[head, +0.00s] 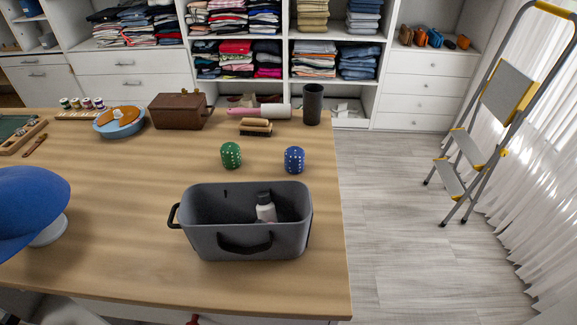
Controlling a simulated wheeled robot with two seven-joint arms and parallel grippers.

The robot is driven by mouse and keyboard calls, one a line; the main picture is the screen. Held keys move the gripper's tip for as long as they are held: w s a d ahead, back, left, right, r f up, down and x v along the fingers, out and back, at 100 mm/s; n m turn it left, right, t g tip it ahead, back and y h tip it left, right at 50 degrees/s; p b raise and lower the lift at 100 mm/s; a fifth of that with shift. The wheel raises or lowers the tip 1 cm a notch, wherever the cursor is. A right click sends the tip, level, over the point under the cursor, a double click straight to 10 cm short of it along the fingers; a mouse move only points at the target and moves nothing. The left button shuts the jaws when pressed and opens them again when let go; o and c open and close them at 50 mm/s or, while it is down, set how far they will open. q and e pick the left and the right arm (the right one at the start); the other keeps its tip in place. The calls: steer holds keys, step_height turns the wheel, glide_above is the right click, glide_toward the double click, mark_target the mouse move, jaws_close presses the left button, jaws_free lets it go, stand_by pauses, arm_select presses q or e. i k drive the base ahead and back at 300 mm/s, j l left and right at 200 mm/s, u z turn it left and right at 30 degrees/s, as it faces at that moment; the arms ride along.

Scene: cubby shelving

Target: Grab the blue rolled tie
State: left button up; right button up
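The blue rolled tie (294,160) stands on the wooden table as a small dark-blue roll with white dots. It is near the table's right edge, behind the grey basket and apart from it. A similar green rolled tie (231,155) with white dots stands to its left, with a clear gap between them. Neither of my grippers shows in the head view.
The grey basket (212,240) with handles holds a white bottle (266,208). Behind the ties are a brush (256,127), a lint roller (262,111), a black cup (313,104) and a brown box (180,112). A blue cap (30,205) is at left. A stepladder (508,95) stands right.

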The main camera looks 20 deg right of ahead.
mark_target(294, 156)
steer(key=k+l+u, duration=0.15)
steer(key=l+u, duration=0.2)
steer(key=l, duration=0.15)
steer(key=k+l+u, duration=0.2)
steer(key=l+u, duration=0.2)
steer(key=k+l+u, duration=0.35)
steer(key=l+u, duration=0.5)
steer(key=l, duration=0.2)
steer(key=k+l+u, duration=0.15)
steer(key=l+u, duration=0.3)
steer(key=l, duration=0.25)
